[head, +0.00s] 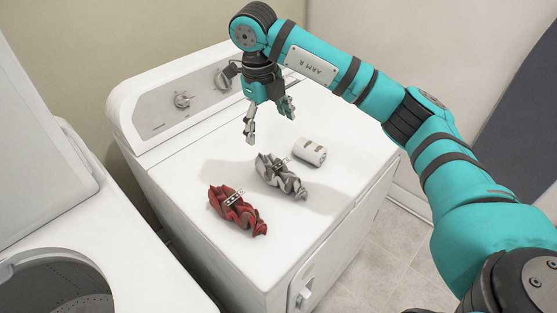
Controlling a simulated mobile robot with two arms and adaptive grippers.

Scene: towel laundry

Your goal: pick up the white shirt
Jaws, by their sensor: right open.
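My right gripper (269,127) is open and empty, pointing down above the top of the white dryer (190,150). Three cloth items lie below it, apart from each other. A small white roll (311,152), smooth and cylindrical, lies to the right of the gripper. A twisted grey-white cloth (283,178) with a dark patterned band lies just below the gripper in the picture. A twisted red cloth (239,213) with a similar band lies nearest the front left. I cannot tell for sure which of the two pale items is the white shirt. My left gripper does not show.
The dryer's control panel with knobs (182,100) rises along the back of its top. An open washer (140,283) with a dark drum stands at the left, across a narrow gap. The dryer top is otherwise clear. Tiled floor (375,262) shows at the right.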

